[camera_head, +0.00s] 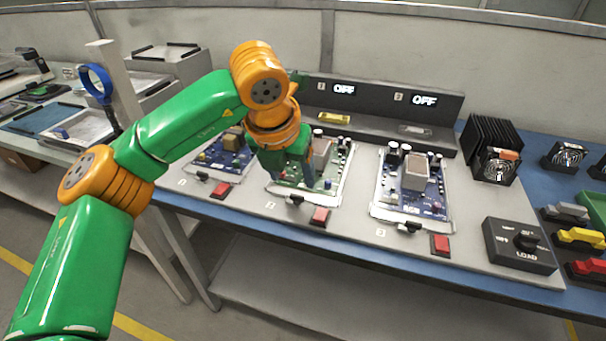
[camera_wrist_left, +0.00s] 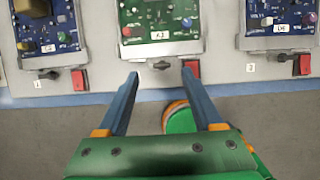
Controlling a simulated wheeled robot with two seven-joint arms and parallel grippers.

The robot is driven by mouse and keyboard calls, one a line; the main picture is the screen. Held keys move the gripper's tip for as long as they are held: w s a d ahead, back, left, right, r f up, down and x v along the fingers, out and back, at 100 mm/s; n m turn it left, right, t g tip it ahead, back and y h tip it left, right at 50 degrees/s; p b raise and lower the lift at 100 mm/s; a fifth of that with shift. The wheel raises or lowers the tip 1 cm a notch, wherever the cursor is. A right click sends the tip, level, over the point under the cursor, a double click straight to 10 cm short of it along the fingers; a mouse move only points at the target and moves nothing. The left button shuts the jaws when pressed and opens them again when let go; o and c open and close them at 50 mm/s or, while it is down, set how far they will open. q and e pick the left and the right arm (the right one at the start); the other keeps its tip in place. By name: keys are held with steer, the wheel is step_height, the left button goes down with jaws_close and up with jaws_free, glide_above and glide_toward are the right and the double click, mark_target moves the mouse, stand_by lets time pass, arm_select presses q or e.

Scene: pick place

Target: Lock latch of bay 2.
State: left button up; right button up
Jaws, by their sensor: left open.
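Bay 2 is the middle bay, with a green circuit board (camera_head: 325,175) that also shows in the wrist view (camera_wrist_left: 158,22). The bay 2 latch (camera_head: 296,200) is a small dark knob at the board's front edge. In the wrist view the latch (camera_wrist_left: 160,66) shows between my fingers and beyond their tips; whether it is locked I cannot tell. My left gripper (camera_wrist_left: 160,76) is open and empty, its two blue fingers spread to either side of the latch. In the head view the left gripper (camera_head: 288,168) hangs over bay 2 and hides part of the board. My right gripper is not in view.
A red block (camera_head: 320,215) sits right of the bay 2 latch, close to my right-hand finger in the wrist view. Blue boards fill bay 1 (camera_head: 222,150) and bay 3 (camera_head: 412,185). A black LOAD box (camera_head: 519,246) stands at right. Two displays read OFF.

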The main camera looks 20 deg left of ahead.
mark_target(297, 196)
arm_select(q)
steer(key=x, duration=0.2)
steer(key=s+x, duration=0.1)
steer(key=x, duration=0.2)
steer(key=shift+d+f, duration=0.1)
steer(key=shift+f, duration=0.1)
steer(key=shift+w+f, duration=0.15)
steer(key=shift+f, duration=0.05)
steer(key=shift+r, duration=0.1)
jaws_close()
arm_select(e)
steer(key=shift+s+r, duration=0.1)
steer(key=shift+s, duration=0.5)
